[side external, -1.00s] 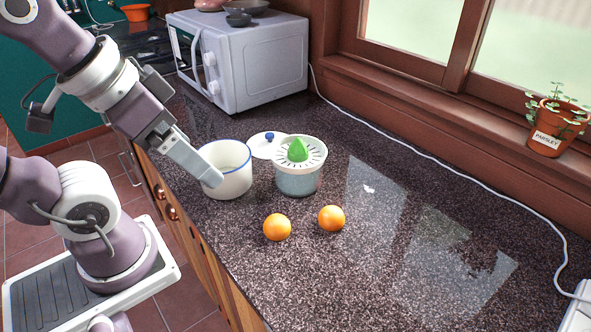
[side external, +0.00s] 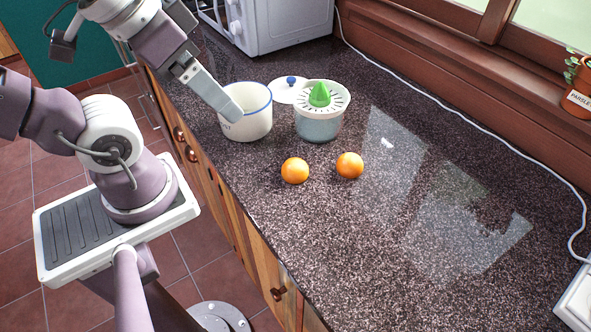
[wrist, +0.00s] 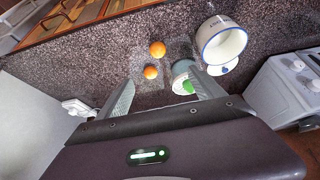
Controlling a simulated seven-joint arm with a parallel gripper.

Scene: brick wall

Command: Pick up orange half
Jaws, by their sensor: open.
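Two round orange pieces lie on the dark speckled counter, a left one (side external: 295,170) and a right one (side external: 349,165). No cut face shows, so I cannot tell whether they are halves. In the wrist view they appear as a nearer (wrist: 150,72) and a farther one (wrist: 157,48). My gripper (side external: 234,114) is beside or in front of the white blue-rimmed pot (side external: 258,120), up and left of the oranges; touching cannot be told.
A juicer with a green cone (side external: 320,95) stands behind the oranges, next to a white lid (side external: 283,92). A white microwave (side external: 280,25) is at the back. A white cable (side external: 455,128) runs along the window side. The counter right of the oranges is clear.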

